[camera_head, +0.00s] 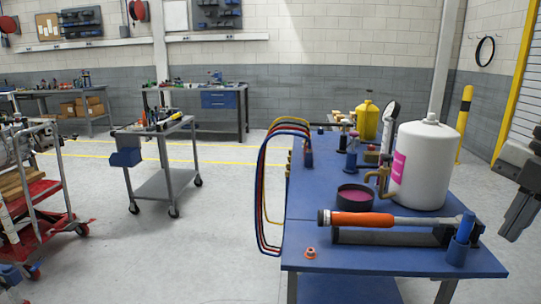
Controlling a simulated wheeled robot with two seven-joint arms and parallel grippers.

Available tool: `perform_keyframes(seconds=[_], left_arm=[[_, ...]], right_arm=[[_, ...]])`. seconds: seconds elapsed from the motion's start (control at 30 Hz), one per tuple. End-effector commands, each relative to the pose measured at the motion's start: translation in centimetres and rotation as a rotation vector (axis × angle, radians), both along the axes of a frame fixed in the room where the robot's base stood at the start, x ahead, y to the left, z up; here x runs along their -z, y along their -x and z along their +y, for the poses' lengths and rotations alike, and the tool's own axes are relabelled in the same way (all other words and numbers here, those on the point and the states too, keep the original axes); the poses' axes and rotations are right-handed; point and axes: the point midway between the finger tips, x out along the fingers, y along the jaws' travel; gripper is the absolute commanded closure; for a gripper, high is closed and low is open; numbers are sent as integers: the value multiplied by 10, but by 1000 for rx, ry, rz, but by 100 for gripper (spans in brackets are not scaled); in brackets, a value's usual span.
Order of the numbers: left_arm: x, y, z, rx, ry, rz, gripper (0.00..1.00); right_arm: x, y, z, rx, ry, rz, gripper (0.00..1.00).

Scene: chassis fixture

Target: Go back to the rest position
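My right gripper (517,215) shows at the right edge, dark grey, with its fingers pointing down and to the left. It hangs in the air beside the blue workbench (318,204), apart from it and from everything on it. I see nothing held at its fingertips, but the angle does not show whether the fingers are apart. My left gripper does not show in this view.
On the workbench an orange-handled tool (362,219) lies across a dark holder, near a white tank (425,165), a dark bowl (356,197) and a yellow container (367,120). A grey cart (165,184) and red trolley (45,215) stand left. Floor between is clear.

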Motion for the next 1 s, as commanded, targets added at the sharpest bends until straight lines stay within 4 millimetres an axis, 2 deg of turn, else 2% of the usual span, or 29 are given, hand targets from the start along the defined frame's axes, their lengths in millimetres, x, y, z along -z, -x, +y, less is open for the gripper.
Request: perform_keyframes(seconds=[0.27,0.47,0.6,0.77,0.87,1.0], left_arm=[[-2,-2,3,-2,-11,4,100],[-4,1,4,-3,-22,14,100],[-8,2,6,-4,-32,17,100],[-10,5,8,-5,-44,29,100],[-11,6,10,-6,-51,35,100],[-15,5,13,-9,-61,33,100]], right_arm=[[41,-5,1,19,-300,-100,100],[84,-10,5,115,-590,-245,100],[126,-10,8,292,-815,-404,100],[180,0,15,583,-968,-555,100],[217,13,24,797,-1003,-608,100],[270,42,52,1105,-988,-604,100]])
